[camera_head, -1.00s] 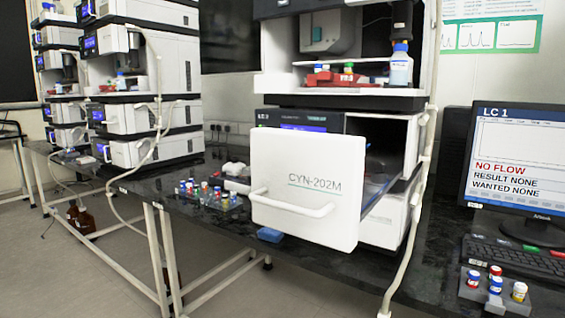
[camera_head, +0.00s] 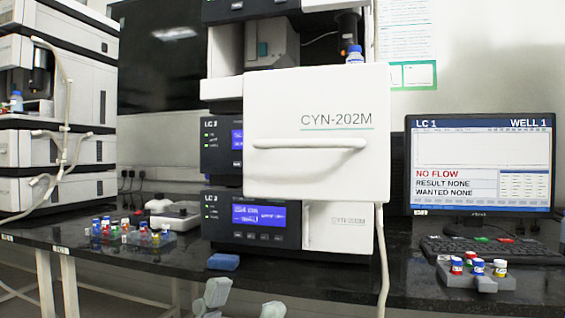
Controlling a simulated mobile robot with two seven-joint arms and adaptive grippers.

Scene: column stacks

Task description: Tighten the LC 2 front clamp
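The middle instrument stack (camera_head: 222,172) has small labels that look like LC 3, but they are too small to be sure. An open white front panel or drawer marked CYN-202M (camera_head: 316,175), with a handle, juts out of it. Another instrument stack (camera_head: 50,184) stands at the left edge; its label is not readable. I cannot make out a front clamp on either. My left gripper (camera_head: 244,302) shows at the bottom edge, with grey fingertips apart and nothing visible between them. It is low in front of the middle stack, apart from it. My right gripper is out of view.
A vial rack (camera_head: 130,238) and a blue block (camera_head: 223,262) lie on the black bench (camera_head: 340,275). At right are a monitor (camera_head: 482,160) reading LC 1, a keyboard (camera_head: 490,249) and a small vial rack (camera_head: 470,280). A pale tube (camera_head: 383,265) hangs beside the middle stack.

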